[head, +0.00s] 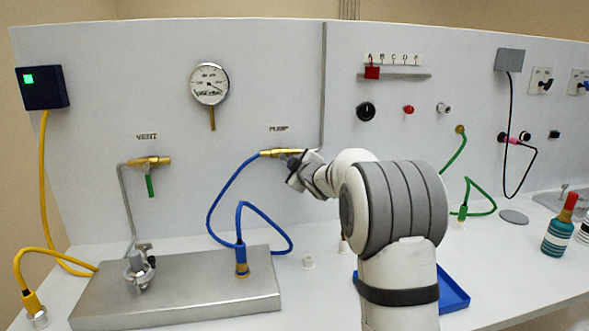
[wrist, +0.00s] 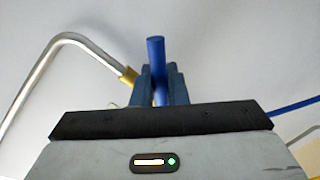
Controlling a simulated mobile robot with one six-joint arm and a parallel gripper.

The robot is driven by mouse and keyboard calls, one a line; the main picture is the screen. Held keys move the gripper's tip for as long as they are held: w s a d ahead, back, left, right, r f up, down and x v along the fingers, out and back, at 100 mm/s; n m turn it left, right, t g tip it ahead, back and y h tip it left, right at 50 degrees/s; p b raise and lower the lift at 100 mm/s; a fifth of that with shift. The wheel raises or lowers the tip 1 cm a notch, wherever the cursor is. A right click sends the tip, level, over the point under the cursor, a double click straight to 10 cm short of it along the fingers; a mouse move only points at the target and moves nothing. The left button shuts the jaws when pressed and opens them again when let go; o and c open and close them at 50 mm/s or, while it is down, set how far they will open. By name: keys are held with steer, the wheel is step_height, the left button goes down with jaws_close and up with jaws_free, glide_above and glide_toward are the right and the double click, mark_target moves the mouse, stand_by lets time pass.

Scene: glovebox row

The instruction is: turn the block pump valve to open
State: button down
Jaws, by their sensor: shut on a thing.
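The pump valve (head: 274,153) is a brass body lying level on the white panel under the label PUMP. A blue hose joins its left end and a grey pipe rises from its right. My gripper (head: 291,163) is at the valve, coming from the right. In the wrist view my gripper (wrist: 158,85) is shut on the blue valve handle (wrist: 155,50), which sticks out beyond the fingertips. A brass fitting (wrist: 128,77) shows just left of the fingers. In the head view my gripper mostly hides the handle, so its exact angle is unclear.
The vent valve (head: 150,161), with a green handle hanging down, is to the left. A pressure gauge (head: 209,84) is above. The blue hose (head: 213,207) loops down to a metal block (head: 180,290). A blue tray (head: 453,291) lies behind my arm.

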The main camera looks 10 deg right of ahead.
stand_by(0.3)
steer(key=c, duration=1.5)
jaws_free()
steer(key=shift+c, duration=0.2)
